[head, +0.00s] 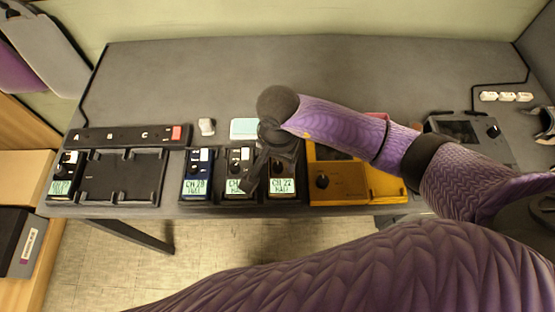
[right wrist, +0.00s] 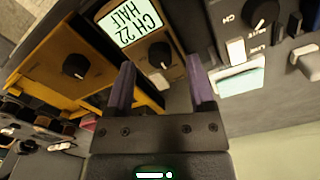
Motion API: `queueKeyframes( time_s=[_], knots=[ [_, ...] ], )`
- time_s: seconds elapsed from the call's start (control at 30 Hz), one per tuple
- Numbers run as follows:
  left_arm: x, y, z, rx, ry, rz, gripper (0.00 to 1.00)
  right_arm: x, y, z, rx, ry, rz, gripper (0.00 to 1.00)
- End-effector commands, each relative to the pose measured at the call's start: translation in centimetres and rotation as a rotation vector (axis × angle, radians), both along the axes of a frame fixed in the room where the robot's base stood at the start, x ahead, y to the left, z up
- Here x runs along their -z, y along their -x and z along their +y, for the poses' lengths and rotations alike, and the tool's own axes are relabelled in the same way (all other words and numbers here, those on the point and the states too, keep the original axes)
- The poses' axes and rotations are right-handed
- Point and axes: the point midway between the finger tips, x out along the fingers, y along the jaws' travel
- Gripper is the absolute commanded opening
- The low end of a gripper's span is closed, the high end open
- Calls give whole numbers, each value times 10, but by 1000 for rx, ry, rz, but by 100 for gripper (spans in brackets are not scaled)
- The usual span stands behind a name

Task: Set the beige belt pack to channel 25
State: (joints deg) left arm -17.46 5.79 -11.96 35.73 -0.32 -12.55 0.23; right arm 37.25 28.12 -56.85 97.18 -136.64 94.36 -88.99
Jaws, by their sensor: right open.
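The pack reading CH 22 HALF (right wrist: 132,25), brownish-beige, stands in the rack, and I take it for the beige belt pack. In the head view its green display (head: 282,184) shows below my right gripper (head: 262,168), which hides much of its upper part. In the right wrist view its dark round knob (right wrist: 160,54) lies just beyond and between the fingertips of the open right gripper (right wrist: 161,86). The fingers look apart from the knob; contact cannot be told. My left gripper is not in view.
A grey pack (head: 236,186) and a blue pack reading CH 20 (head: 195,188) stand to the left. A yellow box with a knob (head: 340,182) is close on the right. Another pack (head: 62,188) stands far left beside an empty tray (head: 120,178). The back of the table is clear.

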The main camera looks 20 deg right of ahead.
Motion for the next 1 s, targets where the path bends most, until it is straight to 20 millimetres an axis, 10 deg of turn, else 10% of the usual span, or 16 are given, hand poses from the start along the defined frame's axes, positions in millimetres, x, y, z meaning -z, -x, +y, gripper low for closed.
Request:
queueKeyframes(
  time_s=[0.37,0.7,1.0],
  knots=[
    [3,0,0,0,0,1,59,13,0,0,1,-2,-1,70],
    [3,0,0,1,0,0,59,13,0,0,2,-2,0,0],
    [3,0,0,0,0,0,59,12,0,0,17,-1,0,0]
  ],
)
